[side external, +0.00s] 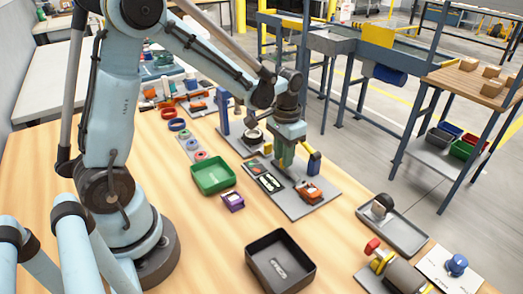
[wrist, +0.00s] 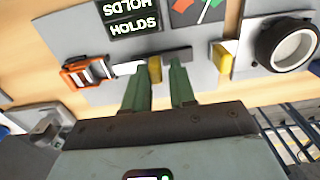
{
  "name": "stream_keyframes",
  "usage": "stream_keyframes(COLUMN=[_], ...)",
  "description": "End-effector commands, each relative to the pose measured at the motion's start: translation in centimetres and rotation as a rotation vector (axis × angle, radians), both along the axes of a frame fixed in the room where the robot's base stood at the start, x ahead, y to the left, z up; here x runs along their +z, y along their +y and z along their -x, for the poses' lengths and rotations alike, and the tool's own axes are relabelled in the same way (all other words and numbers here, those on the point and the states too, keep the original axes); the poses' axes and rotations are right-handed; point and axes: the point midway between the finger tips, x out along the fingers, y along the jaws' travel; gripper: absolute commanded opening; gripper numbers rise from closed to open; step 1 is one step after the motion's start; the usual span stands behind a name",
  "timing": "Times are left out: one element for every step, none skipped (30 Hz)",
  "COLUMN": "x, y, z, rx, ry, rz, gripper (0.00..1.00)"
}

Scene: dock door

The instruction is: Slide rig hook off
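My gripper (wrist: 160,80) points down over a grey plate (wrist: 203,75) in the wrist view. Its two green fingers are apart, and no object is clearly clamped between them. A small yellow piece (wrist: 154,69) on a thin white and dark bar (wrist: 178,54) lies by the left fingertip; whether they touch is unclear. An orange clamp-like block (wrist: 85,72) is at the bar's left end, and a yellow post top (wrist: 223,57) is to its right. In the side view my gripper (side external: 284,168) is above the plate (side external: 303,212). I cannot tell which piece is the hook.
A black HOLDS panel (wrist: 130,18) lies on the plate. A ring-shaped part (wrist: 287,44) is at the right. In the side view a blue post with a yellow top (side external: 314,163), green tray (side external: 213,176), purple box (side external: 232,201) and black tray (side external: 280,262) stand nearby.

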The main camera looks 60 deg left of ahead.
Motion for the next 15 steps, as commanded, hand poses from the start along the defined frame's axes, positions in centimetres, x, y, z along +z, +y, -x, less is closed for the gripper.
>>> stream_keyframes(x=[0.01,0.01,0.01,0.0,0.0,0.0,0.0,-0.01,-0.01,-0.01,0.0,0.06,0.14,0.27,0.51], y=[0.12,0.1,0.07,0.05,0.03,0.01,-0.01,-0.02,-0.04,-0.05,-0.06,-0.07,-0.07,-0.08,-0.09], z=[-0.02,-0.02,-0.02,-0.02,-0.01,-0.01,-0.01,-0.01,-0.01,-0.01,-0.01,-0.01,-0.01,-0.02,-0.02], rx=[0.002,0.002,0.002,0.002,0.002,0.001,0.001,0.001,0.001,0.001,0.001,0.001,0.0,0.0,0.0], ry=[-0.001,-0.001,-0.001,-0.001,-0.001,-0.001,-0.001,-0.001,-0.001,-0.001,-0.001,-0.001,-0.001,-0.001,-0.001], rz=[-0.002,-0.002,-0.001,-0.001,0.0,0.0,0.0,0.001,0.001,0.001,0.001,0.002,0.002,0.002,0.002], gripper=[0.29,0.34,0.4,0.4,0.4,0.4,0.4,0.4,0.4,0.4,0.4,0.4,0.4,0.4,0.4])
